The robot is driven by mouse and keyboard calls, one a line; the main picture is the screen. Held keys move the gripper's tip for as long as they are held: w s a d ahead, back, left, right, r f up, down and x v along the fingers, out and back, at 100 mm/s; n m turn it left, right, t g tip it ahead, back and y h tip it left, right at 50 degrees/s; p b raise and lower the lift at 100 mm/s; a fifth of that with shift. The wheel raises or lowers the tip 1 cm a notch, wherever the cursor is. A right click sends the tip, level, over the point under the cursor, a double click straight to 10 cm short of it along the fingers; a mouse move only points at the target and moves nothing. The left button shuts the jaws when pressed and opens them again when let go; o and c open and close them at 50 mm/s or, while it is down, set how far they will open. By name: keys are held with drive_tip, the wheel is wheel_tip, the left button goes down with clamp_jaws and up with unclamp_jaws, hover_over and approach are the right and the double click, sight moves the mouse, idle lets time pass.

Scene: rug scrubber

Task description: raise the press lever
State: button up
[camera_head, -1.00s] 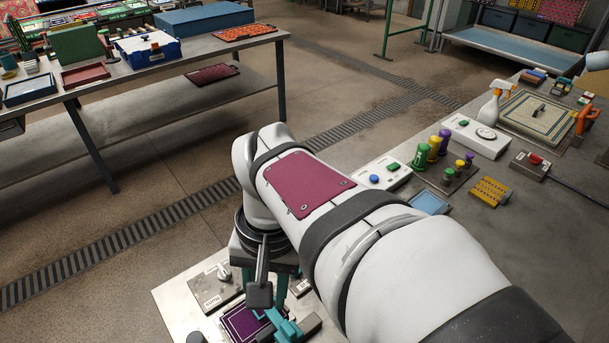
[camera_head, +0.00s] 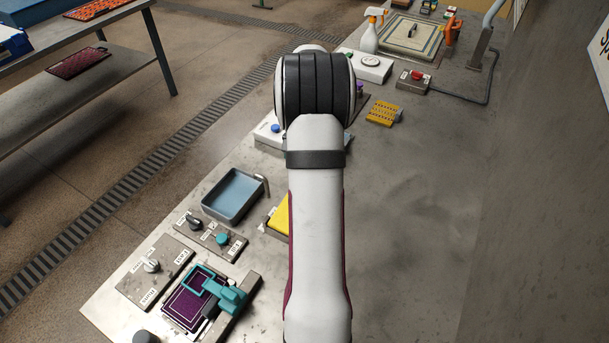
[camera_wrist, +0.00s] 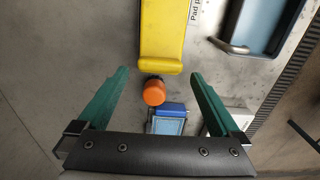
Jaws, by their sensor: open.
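The pad press shows in the wrist view as a yellow body (camera_wrist: 162,35) with a flat front lip; part of a "Pad p…" label shows beside it. An orange round knob (camera_wrist: 154,92), probably the end of the press lever, sits just below the lip. The lever's shaft is hidden. My gripper (camera_wrist: 159,73) is open, with one green finger on each side of the knob and neither visibly touching it. In the head view only part of the yellow press (camera_head: 279,218) shows beside my arm. My gripper is hidden there.
A blue block (camera_wrist: 168,120) with a pale top lies just below the knob in the wrist view. A blue-grey tray (camera_head: 235,193) stands left of the press. A purple pad (camera_head: 182,309) with a teal clamp is at the front.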

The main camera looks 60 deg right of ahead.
drive_tip(key=shift+f, duration=2)
drive_tip(key=shift+c, duration=0.2)
clamp_jaws()
